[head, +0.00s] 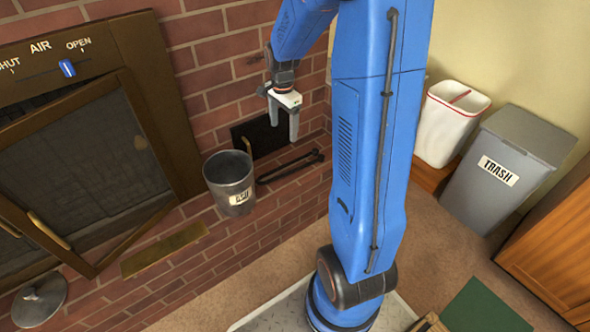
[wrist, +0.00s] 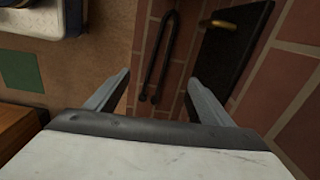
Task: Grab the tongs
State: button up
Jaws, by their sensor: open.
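The tongs (head: 291,166) are dark and long. They lie on the brick ledge just right of a metal bucket, below a small black door. In the wrist view the tongs (wrist: 161,55) show beyond and between my fingers, with their two arms side by side and joined in a bend at the top. My gripper (head: 284,134) hangs in front of the brick wall, above the tongs and apart from them. Its two fingers are spread and nothing is between them. The wrist view also shows both fingers (wrist: 160,92) apart.
The metal bucket (head: 230,184) stands left of the tongs. The small black door (head: 262,134) with a brass handle is in the wall behind. The stove's glass door (head: 75,165) stands open at left. A grey trash bin (head: 508,165) and white bin (head: 450,122) are at right.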

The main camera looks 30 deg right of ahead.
notch_tip(320, 180, down, 3)
jog(key=w+d+m, duration=0.1)
jog(key=d, duration=0.1)
send_near(289, 165)
notch_tip(289, 165, down, 8)
jog(key=shift+d+f, duration=0.1)
jog(key=shift+f, duration=0.15)
dwell(0.4)
jog(key=c, duration=1.5)
jog(key=shift+o, duration=0.2)
jog(key=shift+r, duration=0.15)
